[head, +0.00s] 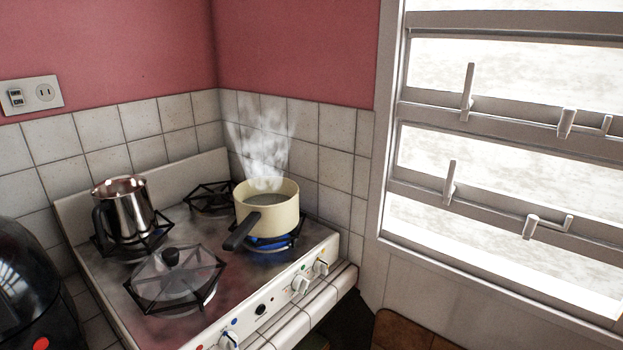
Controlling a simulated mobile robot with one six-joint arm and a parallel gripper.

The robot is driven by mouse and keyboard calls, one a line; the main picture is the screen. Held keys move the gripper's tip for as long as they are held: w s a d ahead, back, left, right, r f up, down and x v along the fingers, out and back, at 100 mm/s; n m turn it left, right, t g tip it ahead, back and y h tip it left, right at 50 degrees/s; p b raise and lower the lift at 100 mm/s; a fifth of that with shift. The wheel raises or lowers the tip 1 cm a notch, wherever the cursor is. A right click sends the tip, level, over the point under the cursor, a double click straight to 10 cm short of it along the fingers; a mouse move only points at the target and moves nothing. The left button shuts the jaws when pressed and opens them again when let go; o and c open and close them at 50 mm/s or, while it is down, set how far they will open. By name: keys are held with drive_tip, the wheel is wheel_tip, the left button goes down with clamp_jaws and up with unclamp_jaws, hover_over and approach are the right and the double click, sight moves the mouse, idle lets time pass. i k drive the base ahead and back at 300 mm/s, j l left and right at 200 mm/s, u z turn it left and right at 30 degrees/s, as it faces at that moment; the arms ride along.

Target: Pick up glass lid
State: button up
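My gripper is not in the head view. A cream pot (268,218) with a dark handle (242,232) stands on the front right burner, with blue flame under it and steam rising from it. The pot is uncovered and its handle points to the front left, towards the lid.
A steel jug (125,211) with a black handle stands on the back left burner. The back right burner (211,198) is empty. A black appliance (28,285) stands at the left. Knobs (300,284) line the stove's front edge. A barred window (510,150) is at the right.

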sight(174, 271)
drive_tip(key=u, duration=0.4)
drive_tip(key=j+u, duration=0.1)
drive_tip(key=u, duration=0.3)
drive_tip(key=i+u, duration=0.1)
drive_tip(key=u, duration=0.35)
